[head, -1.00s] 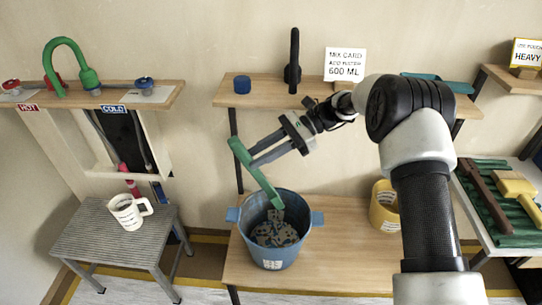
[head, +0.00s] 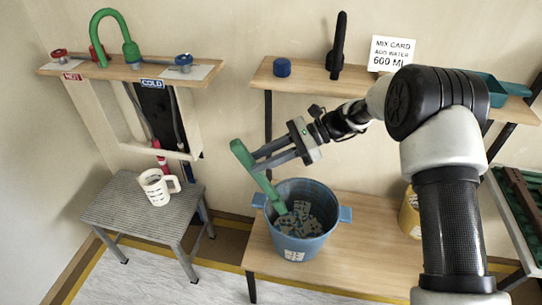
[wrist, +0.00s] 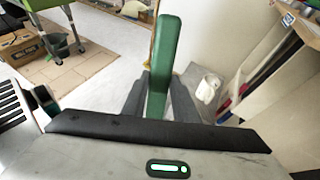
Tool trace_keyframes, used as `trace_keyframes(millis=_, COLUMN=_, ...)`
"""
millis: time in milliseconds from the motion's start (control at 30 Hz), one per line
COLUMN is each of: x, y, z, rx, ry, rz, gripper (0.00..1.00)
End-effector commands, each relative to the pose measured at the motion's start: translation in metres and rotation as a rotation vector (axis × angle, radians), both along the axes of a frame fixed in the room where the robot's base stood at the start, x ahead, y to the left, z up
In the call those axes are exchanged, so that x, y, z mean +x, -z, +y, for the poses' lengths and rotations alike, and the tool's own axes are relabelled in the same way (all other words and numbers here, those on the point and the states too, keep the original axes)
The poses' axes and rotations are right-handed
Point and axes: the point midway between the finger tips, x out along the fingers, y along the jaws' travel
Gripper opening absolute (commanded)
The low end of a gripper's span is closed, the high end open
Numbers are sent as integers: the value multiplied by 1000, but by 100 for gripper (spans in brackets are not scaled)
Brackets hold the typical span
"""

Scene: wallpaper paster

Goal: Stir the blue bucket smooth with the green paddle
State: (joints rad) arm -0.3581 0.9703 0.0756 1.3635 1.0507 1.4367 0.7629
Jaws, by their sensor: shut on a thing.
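The green paddle (head: 258,175) is held tilted, its upper end up and left and its lower end inside the blue bucket (head: 297,247). My gripper (head: 262,160) is shut on the paddle's upper part, above the bucket's left rim. In the wrist view the paddle (wrist: 163,65) stands between the two grey fingers of my gripper (wrist: 158,95). The bucket stands upright on the low wooden bench and holds grey, lumpy pieces (head: 301,219). The paddle's tip is at the left of these pieces; how deep it reaches is hard to tell.
A white measuring jug (head: 155,187) stands on a grey stool (head: 128,215) at left. A sink shelf with a green tap (head: 130,48) is above it. A shelf behind holds a blue cup (head: 282,67) and a mix card (head: 393,54). A yellow bucket (head: 409,213) is partly behind my arm.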

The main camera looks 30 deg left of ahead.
Motion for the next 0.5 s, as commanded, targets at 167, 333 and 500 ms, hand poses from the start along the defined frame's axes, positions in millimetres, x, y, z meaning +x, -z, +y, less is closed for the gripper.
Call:
trace_keyframes(millis=167, x=-1, y=16, z=1, rx=0, ry=1, rz=1, gripper=0)
trace_keyframes(millis=333, x=4, y=32, z=-4, rx=1, ry=0, rz=0, gripper=0)
trace_keyframes(millis=500, x=8, y=48, z=-9, rx=1, ry=0, rz=0, gripper=0)
